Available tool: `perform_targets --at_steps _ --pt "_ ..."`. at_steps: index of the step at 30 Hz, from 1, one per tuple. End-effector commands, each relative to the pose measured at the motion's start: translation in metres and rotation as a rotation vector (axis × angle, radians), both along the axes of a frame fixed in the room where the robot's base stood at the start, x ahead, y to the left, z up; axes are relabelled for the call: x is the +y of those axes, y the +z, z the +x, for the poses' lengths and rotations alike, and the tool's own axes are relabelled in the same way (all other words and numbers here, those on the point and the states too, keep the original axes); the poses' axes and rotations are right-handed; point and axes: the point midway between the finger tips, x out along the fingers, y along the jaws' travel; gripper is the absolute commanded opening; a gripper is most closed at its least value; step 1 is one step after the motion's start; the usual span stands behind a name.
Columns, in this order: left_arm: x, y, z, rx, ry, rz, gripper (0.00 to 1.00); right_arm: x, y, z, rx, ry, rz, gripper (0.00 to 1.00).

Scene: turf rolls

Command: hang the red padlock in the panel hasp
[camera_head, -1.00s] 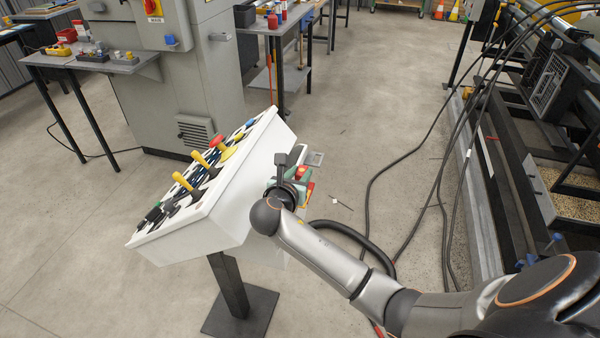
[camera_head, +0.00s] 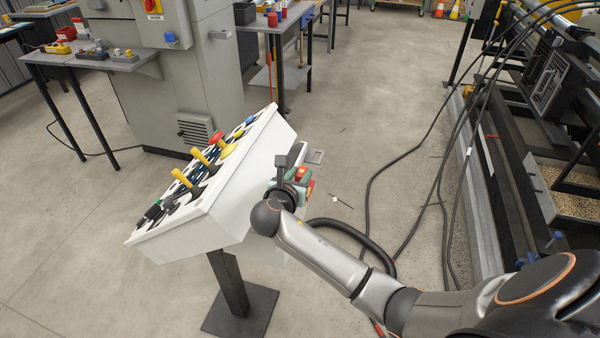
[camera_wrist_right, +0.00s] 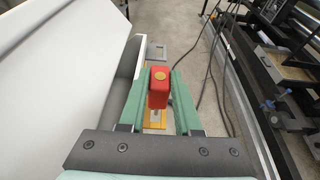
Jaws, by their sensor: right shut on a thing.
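The red padlock (camera_wrist_right: 159,90) is between the green fingers of my right gripper (camera_wrist_right: 160,107), in the right wrist view. The gripper is shut on it. The padlock's shackle cannot be made out. In the head view my right gripper (camera_head: 300,187) is beside the right side of the white control panel (camera_head: 225,200), with red showing between the fingers. The hasp cannot be clearly made out. My left gripper is not in view.
A small grey plate (camera_head: 316,156) shows just beyond my right gripper. The panel stands on a dark post (camera_head: 229,285) and carries levers and knobs on its sloped face. Black cables (camera_head: 400,165) lie on the floor to the right. A dark machine frame stands farther right.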

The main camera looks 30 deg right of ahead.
Motion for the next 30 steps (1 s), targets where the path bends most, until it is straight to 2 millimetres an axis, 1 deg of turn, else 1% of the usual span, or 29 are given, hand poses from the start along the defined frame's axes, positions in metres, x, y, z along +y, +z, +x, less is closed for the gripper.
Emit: perform_targets --at_steps 30 --pt "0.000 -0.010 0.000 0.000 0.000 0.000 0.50 0.000 -0.026 0.000 0.000 -0.001 -0.001 0.00"
